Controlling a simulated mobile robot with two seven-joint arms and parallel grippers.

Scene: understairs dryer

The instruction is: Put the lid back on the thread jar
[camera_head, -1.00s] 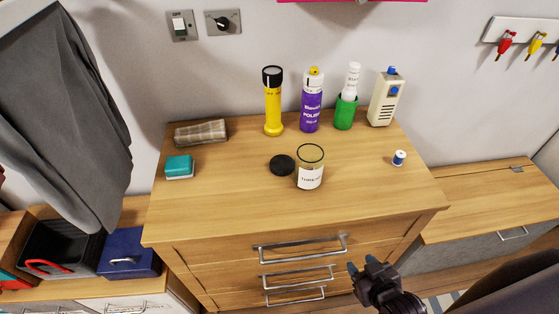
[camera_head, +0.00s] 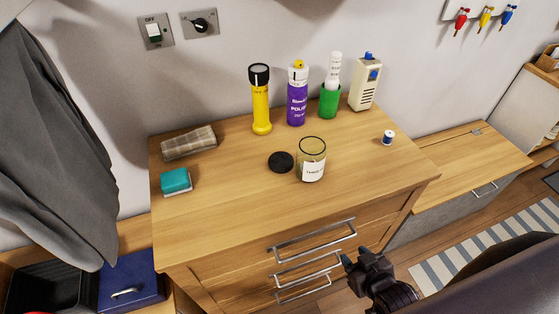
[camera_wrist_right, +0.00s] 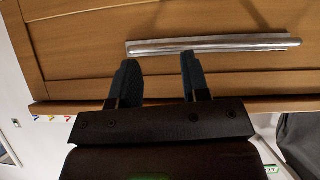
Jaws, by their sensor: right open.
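The thread jar (camera_head: 312,160) stands upright and open on the wooden dresser top, a clear glass jar with a white label. Its black round lid (camera_head: 281,162) lies flat on the top just left of the jar, apart from it or nearly touching. My right gripper (camera_head: 358,258) is in front of the dresser, below the top's edge and near the drawer handles. In the right wrist view the right gripper (camera_wrist_right: 157,75) is open and empty, its two dark fingers apart before a drawer front. My left gripper is not in view.
Behind the jar stand a yellow torch (camera_head: 260,100), a purple polish can (camera_head: 297,95), a green cup (camera_head: 329,101) and a cream device (camera_head: 364,84). A thread spool (camera_head: 388,138) is at right, a teal sponge (camera_head: 175,181) and folded cloth (camera_head: 189,143) at left. The front top is clear.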

